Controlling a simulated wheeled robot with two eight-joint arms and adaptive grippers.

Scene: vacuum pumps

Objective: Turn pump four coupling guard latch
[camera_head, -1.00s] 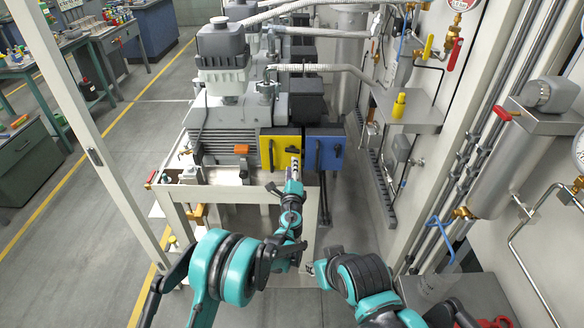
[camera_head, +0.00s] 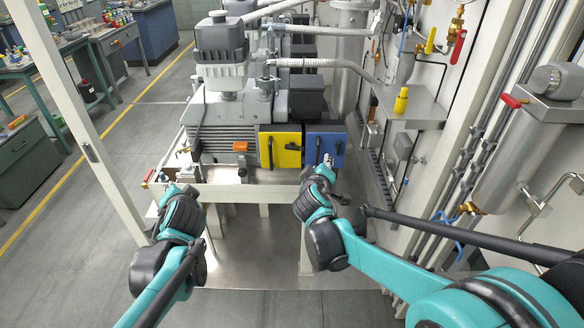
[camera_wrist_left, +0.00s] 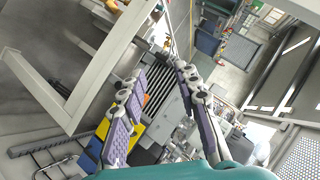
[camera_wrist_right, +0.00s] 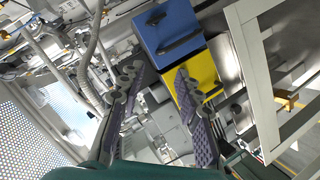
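The pump (camera_head: 228,108) is a grey unit on a bench, with a yellow guard panel (camera_head: 280,160) and a blue guard panel (camera_head: 325,138) side by side on its front. Each panel has a black upright handle and a small black latch: the yellow panel's latch (camera_head: 293,146) lies near level, and the blue panel's latch (camera_head: 338,148) is partly hidden. My right gripper (camera_head: 327,160) is close in front of the blue panel; in its wrist view its fingers (camera_wrist_right: 155,82) are apart and empty. My left gripper (camera_wrist_left: 155,85) is open and empty, at the bench's left side.
The bench frame (camera_head: 262,194) stands under the pump. A steel shelf (camera_head: 425,112) with a yellow bottle (camera_head: 401,101) and wall piping crowd the right side. A white post (camera_head: 85,115) rises at left. The floor below the bench is clear.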

